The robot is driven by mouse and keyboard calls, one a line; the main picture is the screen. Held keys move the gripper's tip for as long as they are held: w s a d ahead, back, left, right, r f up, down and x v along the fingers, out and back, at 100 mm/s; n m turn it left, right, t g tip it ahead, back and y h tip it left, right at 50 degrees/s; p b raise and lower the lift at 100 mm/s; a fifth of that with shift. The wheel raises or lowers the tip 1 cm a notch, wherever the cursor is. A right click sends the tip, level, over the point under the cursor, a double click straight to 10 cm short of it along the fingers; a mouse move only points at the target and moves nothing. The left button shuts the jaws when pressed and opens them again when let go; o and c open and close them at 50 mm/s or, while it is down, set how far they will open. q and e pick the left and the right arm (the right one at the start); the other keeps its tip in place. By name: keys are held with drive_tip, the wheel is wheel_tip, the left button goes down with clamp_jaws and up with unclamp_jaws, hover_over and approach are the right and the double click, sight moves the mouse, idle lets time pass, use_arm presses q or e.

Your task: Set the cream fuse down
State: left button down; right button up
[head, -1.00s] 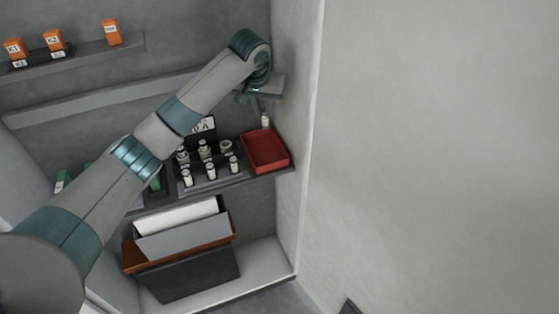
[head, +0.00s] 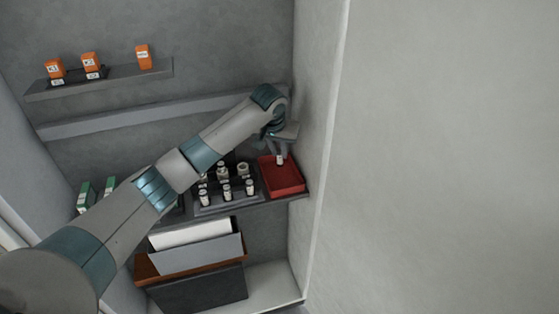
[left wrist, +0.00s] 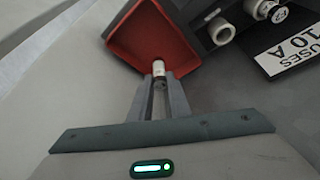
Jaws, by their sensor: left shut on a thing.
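My left gripper (head: 281,150) is shut on the cream fuse (head: 280,160). The fuse is small and pale, and hangs below the fingertips over the red tray (head: 288,190). In the left wrist view the fuse (left wrist: 158,68) sits between the two fingertips (left wrist: 159,80), with the open red tray (left wrist: 150,35) behind it. I cannot tell whether the fuse touches the tray floor. The tray looks otherwise empty where it shows. My right gripper is not in view.
A dark rack (head: 225,204) with several pale fuses stands left of the tray. A sign reading "FUSES 10 A" (left wrist: 290,45) shows in the wrist view. A wall (head: 318,120) rises close on the right. Orange boxes (head: 90,62) stand on a higher shelf.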

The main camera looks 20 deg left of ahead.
sight(279, 162)
use_arm(q)
drive_tip(key=shift+f, duration=0.6)
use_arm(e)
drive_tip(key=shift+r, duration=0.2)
use_arm(q)
drive_tip(key=shift+f, duration=0.1)
drive_tip(key=shift+f+p, duration=0.3)
drive_tip(key=shift+f, duration=0.05)
wheel_tip(279, 162, down, 3)
drive_tip(key=shift+r+p, duration=0.2)
drive_tip(key=shift+p, duration=0.25)
drive_tip(key=shift+f, duration=0.1)
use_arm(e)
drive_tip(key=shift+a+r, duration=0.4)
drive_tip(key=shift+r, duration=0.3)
use_arm(q)
drive_tip(key=shift+f, duration=0.15)
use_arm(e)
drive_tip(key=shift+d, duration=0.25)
